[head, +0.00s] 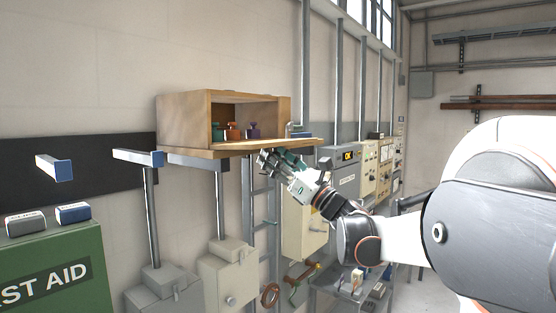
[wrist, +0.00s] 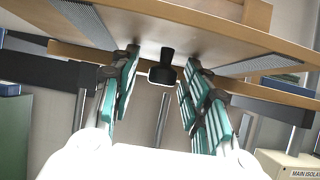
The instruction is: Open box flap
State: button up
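A wooden box (head: 183,121) hangs on the wall, its front open. Its flap (head: 228,152) is folded down and lies roughly level at the bottom of the opening; its underside fills the top of the wrist view (wrist: 225,43). A dark knob (wrist: 163,73) hangs from that underside. My gripper (head: 272,161) is just below the flap's front right part. In the wrist view its two teal-padded fingers (wrist: 162,62) stand apart on either side of the knob, with visible gaps between pads and knob. The knob is hidden in the head view.
Green, orange and purple items (head: 233,131) stand in the box. Grey metal posts (head: 151,200) and wall units (head: 230,278) are below. A green first aid box (head: 60,270) is at the lower left. A grey cabinet (head: 342,172) stands right of my gripper.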

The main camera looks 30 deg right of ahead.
jog(key=shift+s+d+r, duration=0.15)
jog(key=shift+s, duration=0.2)
jog(key=v, duration=1.1)
jog(key=shift+s+f, duration=0.3)
jog(key=shift+d, duration=0.1)
